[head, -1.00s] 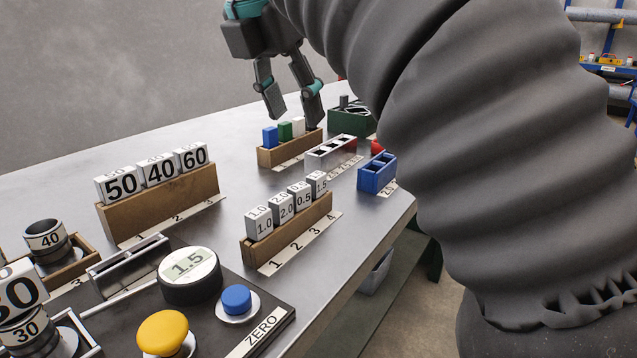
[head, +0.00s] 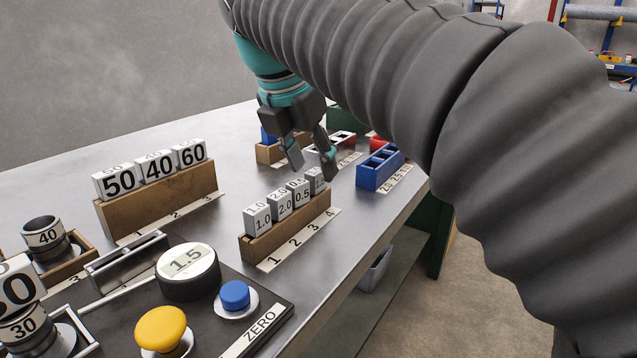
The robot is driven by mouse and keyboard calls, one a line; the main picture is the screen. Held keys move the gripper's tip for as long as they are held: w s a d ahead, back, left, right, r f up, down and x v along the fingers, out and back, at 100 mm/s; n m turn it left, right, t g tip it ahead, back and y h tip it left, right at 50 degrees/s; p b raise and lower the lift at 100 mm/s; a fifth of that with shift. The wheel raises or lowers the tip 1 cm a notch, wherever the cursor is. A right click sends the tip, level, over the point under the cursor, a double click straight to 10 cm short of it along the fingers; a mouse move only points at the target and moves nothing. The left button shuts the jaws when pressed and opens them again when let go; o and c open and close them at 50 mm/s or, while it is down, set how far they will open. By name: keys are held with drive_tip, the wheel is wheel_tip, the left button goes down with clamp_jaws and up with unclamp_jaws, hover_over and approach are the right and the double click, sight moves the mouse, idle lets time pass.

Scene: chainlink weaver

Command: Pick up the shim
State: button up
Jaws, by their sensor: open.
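White blocks marked 1.0 (head: 257,219), 2.0 (head: 280,205), 0.5 (head: 300,193) and a far-end one (head: 316,181) stand in a row in a wooden rack (head: 289,235) with a strip numbered 1 to 4. They look like the shims; no single one is marked out. The far-end block read 1.5 earlier; its label is now partly hidden. My gripper (head: 311,164) is open, pointing down, with nothing seen between its fingers. Its fingertips are around or just above the rack's far end, close to the far-end block. I cannot tell whether they touch it.
Taller blocks marked 50, 40 and 60 stand in a wooden rack (head: 160,208) at left. A blue slotted holder (head: 371,179) stands right of my gripper. A round display reading 1.5 (head: 188,262), a yellow button (head: 163,329) and a blue button (head: 235,295) are in front.

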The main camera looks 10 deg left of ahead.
drive_tip(key=shift+x, duration=1.35)
clamp_jaws()
drive_tip(key=shift+r, duration=0.1)
